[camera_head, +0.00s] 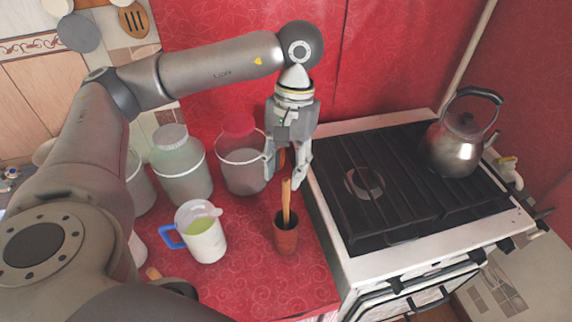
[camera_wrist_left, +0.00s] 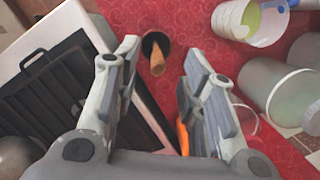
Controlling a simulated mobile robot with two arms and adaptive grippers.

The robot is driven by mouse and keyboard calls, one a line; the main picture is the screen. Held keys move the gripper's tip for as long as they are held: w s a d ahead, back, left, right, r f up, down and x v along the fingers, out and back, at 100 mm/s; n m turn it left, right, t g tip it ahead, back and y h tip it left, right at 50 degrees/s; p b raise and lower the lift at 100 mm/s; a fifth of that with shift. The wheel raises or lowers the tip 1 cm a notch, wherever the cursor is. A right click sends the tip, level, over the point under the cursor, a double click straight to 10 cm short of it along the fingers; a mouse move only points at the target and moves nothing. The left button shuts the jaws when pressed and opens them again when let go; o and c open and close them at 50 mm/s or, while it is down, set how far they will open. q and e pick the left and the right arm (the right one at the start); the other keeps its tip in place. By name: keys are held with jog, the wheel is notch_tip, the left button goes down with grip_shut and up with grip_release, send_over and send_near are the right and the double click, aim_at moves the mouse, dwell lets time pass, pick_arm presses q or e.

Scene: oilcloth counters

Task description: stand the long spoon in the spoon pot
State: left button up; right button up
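The spoon pot (camera_head: 286,236) is a small reddish-brown cup standing on the red counter left of the stove. The long wooden spoon (camera_head: 286,203) stands in it, nearly upright, its shaft rising above the rim. My left gripper (camera_head: 287,176) is above the pot with its fingers apart. In the left wrist view the fingers (camera_wrist_left: 158,88) are wide open with nothing gripped; the spoon (camera_wrist_left: 157,62) and the dark mouth of the pot (camera_wrist_left: 153,41) show beyond them, apart from both fingers. The spoon's lower end is hidden inside the pot. My right gripper is not in view.
A white jug (camera_head: 203,236) with a blue handle stands left of the pot. Jars with a red lid (camera_head: 240,172) and a grey lid (camera_head: 181,177) stand behind. A kettle (camera_head: 456,146) sits on the stove (camera_head: 362,240) at right.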

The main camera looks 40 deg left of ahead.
pick_arm(q)
jog(key=shift+r, duration=0.1)
jog(key=v, duration=1.1)
jog(key=shift+r, duration=0.35)
jog(key=shift+w, duration=0.1)
dwell(0.6)
